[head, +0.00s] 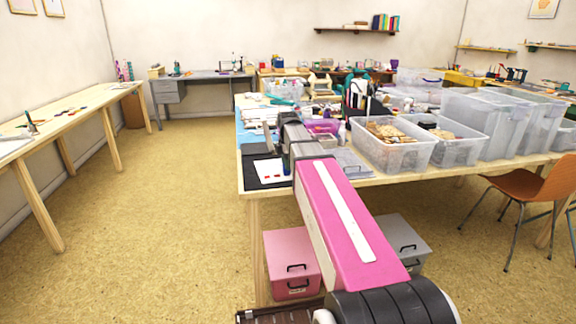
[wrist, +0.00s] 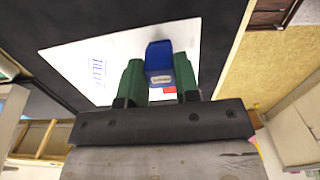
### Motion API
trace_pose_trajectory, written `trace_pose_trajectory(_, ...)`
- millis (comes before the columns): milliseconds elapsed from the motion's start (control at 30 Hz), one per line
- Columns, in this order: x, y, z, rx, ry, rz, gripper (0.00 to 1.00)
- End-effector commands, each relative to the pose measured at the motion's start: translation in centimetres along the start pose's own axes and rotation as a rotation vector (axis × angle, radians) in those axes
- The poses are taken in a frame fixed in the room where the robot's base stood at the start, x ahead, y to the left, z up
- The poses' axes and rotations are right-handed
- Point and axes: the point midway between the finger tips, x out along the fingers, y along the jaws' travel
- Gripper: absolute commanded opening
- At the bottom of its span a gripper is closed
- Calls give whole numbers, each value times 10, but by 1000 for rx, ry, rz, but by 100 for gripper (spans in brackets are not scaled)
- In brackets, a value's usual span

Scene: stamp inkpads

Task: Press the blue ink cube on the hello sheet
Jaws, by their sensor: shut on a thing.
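The blue ink cube (wrist: 159,58) shows in the wrist view between the two green fingers of my gripper (wrist: 158,78), which is shut on it. A small pale label is on the cube's near face. The white hello sheet (wrist: 105,60) lies behind and below the cube, with blue lettering at its left and a red patch partly hidden beside the cube. I cannot tell whether the cube touches the sheet. In the head view the sheet (head: 268,172) lies near the table's front left corner, with my gripper (head: 270,143) over it; the cube is not discernible there.
A black mat (head: 251,179) lies under the sheet. Clear plastic bins (head: 400,152) and clutter fill the table to the right. A pink box (head: 290,262) and a grey box (head: 402,238) stand below the table. The floor at left is clear.

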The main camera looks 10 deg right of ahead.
Motion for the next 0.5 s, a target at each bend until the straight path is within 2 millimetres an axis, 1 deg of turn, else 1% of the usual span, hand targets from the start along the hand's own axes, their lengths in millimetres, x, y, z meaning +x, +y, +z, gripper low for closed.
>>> trace_pose_trajectory(167, -4, 0, 0, 0, 0, 0, 13)
trace_pose_trajectory(500, -5, 0, 0, 0, 0, 0, 13)
